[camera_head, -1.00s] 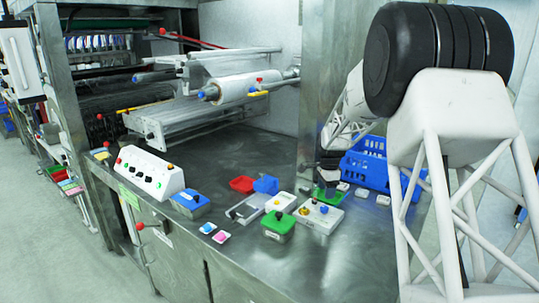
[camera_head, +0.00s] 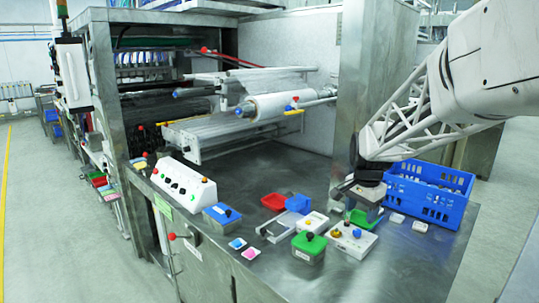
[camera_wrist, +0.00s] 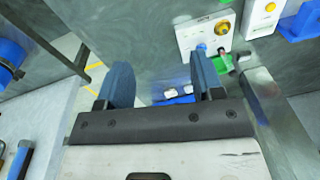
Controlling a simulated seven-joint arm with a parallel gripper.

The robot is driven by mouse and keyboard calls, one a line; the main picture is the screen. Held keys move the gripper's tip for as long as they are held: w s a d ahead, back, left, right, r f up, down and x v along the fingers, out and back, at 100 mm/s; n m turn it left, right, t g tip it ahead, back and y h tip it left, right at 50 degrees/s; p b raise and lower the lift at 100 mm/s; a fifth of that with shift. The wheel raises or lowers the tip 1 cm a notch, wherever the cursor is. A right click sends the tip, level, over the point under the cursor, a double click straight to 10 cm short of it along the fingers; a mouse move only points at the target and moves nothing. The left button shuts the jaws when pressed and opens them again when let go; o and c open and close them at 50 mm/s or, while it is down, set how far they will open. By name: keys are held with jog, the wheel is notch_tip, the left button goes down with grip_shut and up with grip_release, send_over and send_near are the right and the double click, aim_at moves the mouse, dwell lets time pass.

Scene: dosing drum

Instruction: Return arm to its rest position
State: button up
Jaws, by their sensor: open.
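My white lattice arm (camera_head: 415,118) reaches in from the upper right in the head view. My gripper (camera_head: 362,200) hangs at its end, over the right part of the steel counter, near a green tray (camera_head: 362,218) and left of the blue crate. In the wrist view my gripper (camera_wrist: 163,82) shows two blue fingers spread apart with nothing held between them. The grey panel with a yellow knob and a blue knob (camera_wrist: 207,35) lies beyond the fingertips.
A blue crate (camera_head: 428,192) stands right of the gripper. A green box (camera_head: 309,246), a blue box (camera_head: 221,215), a red tray (camera_head: 274,202) and a white button panel (camera_head: 184,186) sit on the counter (camera_head: 262,172). A steel post (camera_head: 372,75) rises behind the gripper. The front right counter is clear.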

jog(key=s+a+n, duration=0.2)
jog(key=s+n, duration=0.1)
jog(key=s, duration=0.8)
jog(key=s+a+n+t, duration=0.1)
jog(key=s+n, duration=0.3)
jog(key=s, duration=0.7)
jog(key=s+a+n, duration=0.3)
jog(key=s, duration=0.8)
jog(key=shift+s+a+r+t, duration=0.15)
jog(key=shift+s+a+t, duration=0.05)
jog(key=shift+a+t, duration=0.1)
